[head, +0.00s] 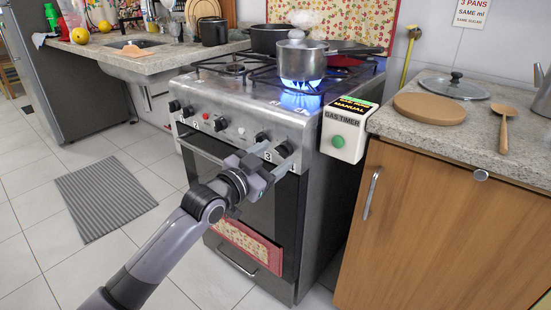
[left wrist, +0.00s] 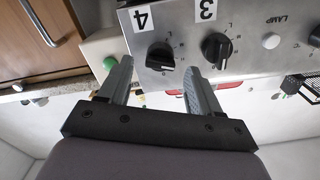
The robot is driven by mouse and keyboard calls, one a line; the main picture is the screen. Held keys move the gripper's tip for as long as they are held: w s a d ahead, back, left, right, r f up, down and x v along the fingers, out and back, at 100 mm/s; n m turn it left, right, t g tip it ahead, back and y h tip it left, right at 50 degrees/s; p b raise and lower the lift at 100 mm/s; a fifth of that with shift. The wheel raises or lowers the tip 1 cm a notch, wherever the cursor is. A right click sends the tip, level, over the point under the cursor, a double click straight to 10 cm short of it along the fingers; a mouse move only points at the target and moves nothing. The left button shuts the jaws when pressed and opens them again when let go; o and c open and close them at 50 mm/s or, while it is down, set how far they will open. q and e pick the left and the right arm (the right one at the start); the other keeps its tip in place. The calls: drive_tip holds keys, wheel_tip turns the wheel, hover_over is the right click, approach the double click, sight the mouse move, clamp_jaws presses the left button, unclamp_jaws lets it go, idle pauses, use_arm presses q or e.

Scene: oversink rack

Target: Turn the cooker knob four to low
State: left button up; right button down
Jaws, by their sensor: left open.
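The cooker (head: 236,115) stands in the middle of the head view with a row of black knobs on its front panel. Knob four (head: 284,150) is the rightmost one; in the left wrist view it is a black knob (left wrist: 160,57) beside an upside-down "4" label. A pale mark shows near its lower edge there; its exact setting is hard to read. My left gripper (head: 274,158) is open in front of the panel. In the left wrist view its fingers (left wrist: 158,68) appear on either side of knob four, with no clear contact. My right gripper is not in view.
Knob three (left wrist: 215,49) is close beside the right finger. A steel pot (head: 301,60) sits over a blue flame (head: 299,85) at the front right burner. A white gas timer (head: 344,130) is on the cooker's right, beside the wooden cabinet (head: 440,225).

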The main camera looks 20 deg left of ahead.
use_arm(q)
drive_tip(key=shift+w+d, duration=0.25)
drive_tip(key=shift+w, duration=0.4)
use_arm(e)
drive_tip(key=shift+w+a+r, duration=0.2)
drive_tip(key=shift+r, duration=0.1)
use_arm(q)
drive_tip(key=c, duration=1.1)
drive_tip(key=shift+o, duration=0.3)
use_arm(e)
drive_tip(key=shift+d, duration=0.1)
